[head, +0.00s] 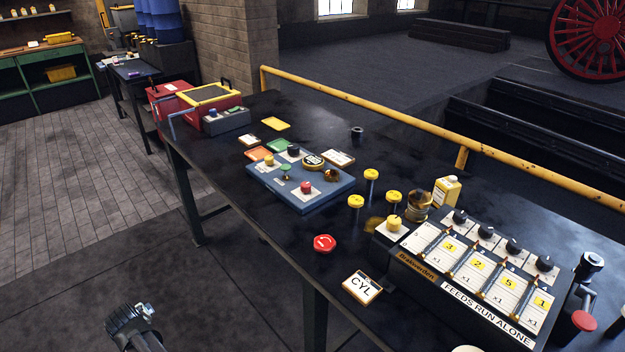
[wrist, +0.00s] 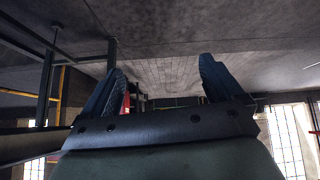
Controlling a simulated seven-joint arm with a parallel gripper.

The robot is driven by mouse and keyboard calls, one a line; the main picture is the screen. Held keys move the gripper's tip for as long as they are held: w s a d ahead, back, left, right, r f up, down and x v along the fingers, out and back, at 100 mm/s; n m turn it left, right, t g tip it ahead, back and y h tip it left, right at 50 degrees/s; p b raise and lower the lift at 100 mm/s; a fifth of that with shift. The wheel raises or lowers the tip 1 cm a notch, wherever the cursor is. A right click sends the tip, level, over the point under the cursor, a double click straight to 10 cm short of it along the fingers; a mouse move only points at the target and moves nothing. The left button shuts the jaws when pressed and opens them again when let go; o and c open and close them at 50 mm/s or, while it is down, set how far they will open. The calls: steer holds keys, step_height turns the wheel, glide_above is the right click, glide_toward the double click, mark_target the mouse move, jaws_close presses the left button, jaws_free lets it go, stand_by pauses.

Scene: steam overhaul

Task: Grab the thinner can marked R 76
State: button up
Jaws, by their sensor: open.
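I cannot read R 76 on anything in the head view. No can shows in the wrist view.
A blue tray (head: 318,202) of knobs lies mid-bench. Yellow-topped posts (head: 371,175), a red knob (head: 324,243) and a CYL card (head: 362,287) surround the cans' left side. The card rack (head: 470,295) fills the front right. A yellow rail (head: 390,113) runs behind the bench.

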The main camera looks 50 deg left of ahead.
steer(key=w+a+r+m+y, duration=0.1)
steer(key=w+a+r, duration=0.1)
steer(key=r, duration=0.7)
steer(key=w+a+r, duration=0.2)
steer(key=r, duration=0.8)
steer(key=w+d+r+m+t+h, duration=0.1)
steer(key=w+r+m, duration=0.25)
steer(key=w, duration=0.65)
steer(key=w+d+r+m, duration=0.15)
steer(key=w+m, duration=0.25)
steer(key=w, duration=0.7)
steer(key=w+d+r+m+t+h, duration=0.1)
steer(key=w+r+m, duration=0.25)
steer(key=w, duration=0.65)
step_height(320, 180, up, 6)
steer(key=f+m+h, duration=0.1)
steer(key=m+h, duration=0.1)
steer(key=m, duration=2.7)
glide_above(452, 183)
steer(key=s+d, duration=0.1)
steer(key=d, duration=0.3)
steer(key=shift+g, duration=0.3)
steer(key=x, duration=0.7)
steer(key=shift+a+f, duration=0.15)
steer(key=shift+a, duration=0.15)
steer(key=shift+x, duration=2.6)
steer(key=shift+a, duration=0.15)
